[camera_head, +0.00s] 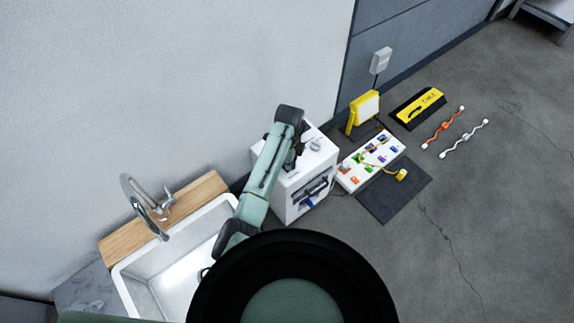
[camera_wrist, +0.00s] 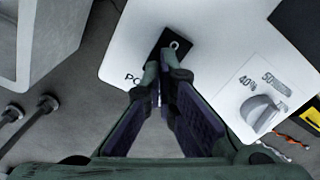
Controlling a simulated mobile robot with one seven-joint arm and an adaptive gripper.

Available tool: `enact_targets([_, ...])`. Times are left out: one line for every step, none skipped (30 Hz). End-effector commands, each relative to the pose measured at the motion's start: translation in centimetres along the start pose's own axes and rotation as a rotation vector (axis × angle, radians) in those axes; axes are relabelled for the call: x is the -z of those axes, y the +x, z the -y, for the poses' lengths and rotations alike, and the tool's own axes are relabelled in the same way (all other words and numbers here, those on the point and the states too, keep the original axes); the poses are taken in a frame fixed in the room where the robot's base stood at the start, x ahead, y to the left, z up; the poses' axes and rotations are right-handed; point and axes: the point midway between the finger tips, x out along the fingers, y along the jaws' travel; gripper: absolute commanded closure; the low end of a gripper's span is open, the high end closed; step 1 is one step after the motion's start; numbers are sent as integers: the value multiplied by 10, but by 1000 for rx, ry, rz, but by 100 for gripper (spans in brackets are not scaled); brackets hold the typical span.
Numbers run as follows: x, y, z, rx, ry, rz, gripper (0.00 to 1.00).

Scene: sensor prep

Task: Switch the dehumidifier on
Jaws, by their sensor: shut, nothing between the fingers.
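The dehumidifier is a white box (camera_head: 290,201) in the head view, standing between the sink and a tray of coloured parts. Its top panel (camera_wrist: 125,48) fills the middle of the wrist view. A black rocker switch (camera_wrist: 184,45) on that panel shows a white "O" at its upper end. A partly hidden label beginning "PO" is beside it. My gripper (camera_wrist: 164,72) is shut and empty, its fingertips overlapping the switch's lower part. I cannot tell whether they touch it or which way it is set. A light grey dial (camera_wrist: 260,113) marked 40% and 50% lies to the right.
A white sink (camera_head: 134,272) with a tap (camera_head: 140,204) stands at left. A white tray (camera_head: 352,184), a yellow lamp (camera_head: 363,112), a black and yellow case (camera_head: 417,108) and two cables lie to the right.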

Motion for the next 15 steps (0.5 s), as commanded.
enact_targets([0,2,0,0,0,0,100])
enact_targets([0,2,0,0,0,0,100])
enact_targets([0,3,0,0,0,0,100])
enact_targets([0,3,0,0,0,0,100])
enact_targets([0,4,0,-1,0,0,100])
enact_targets([0,4,0,-1,0,0,100])
enact_targets([0,5,0,-1,0,0,100])
enact_targets([0,4,0,-1,0,0,100])
enact_targets([0,4,0,-1,0,0,100])
enact_targets([0,4,0,-1,0,0,100])
enact_targets([0,3,0,-1,0,0,100])
enact_targets([0,1,0,-1,0,0,100])
enact_targets([0,0,0,-2,0,0,100])
enact_targets([0,-3,0,-2,0,0,100])
enact_targets([0,-6,0,-2,0,0,100])
